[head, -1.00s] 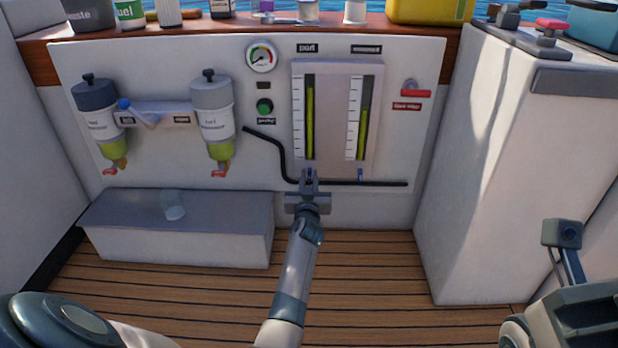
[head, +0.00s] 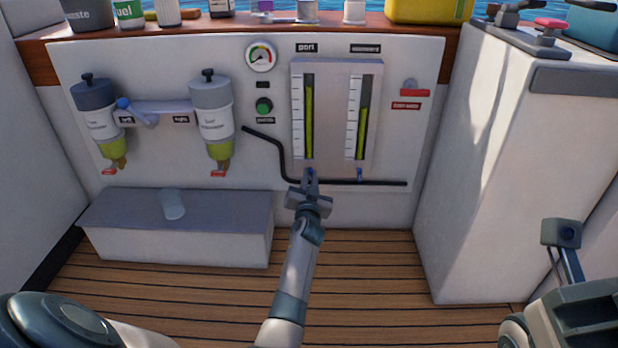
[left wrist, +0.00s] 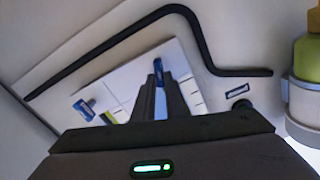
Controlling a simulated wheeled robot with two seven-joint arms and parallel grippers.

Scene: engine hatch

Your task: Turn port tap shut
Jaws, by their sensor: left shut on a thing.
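The port tap (head: 309,172) is a small blue handle at the foot of the left sight tube, under the "port" label. My left gripper (head: 310,181) reaches up to it from below and its fingers are shut on it. In the left wrist view the blue port tap (left wrist: 158,68) shows at the tips of my left fingers (left wrist: 160,92). The fingers hide part of the tap, so its exact angle is hard to tell. The starboard tap (head: 360,173) is a similar blue handle under the right tube.
A black pipe (head: 287,165) bends down and runs right behind the gripper. Two fuel filters (head: 212,105) hang at left. A grey-topped box (head: 120,208) with a clear cup (head: 172,204) stands below them. A white console (head: 480,180) stands at right.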

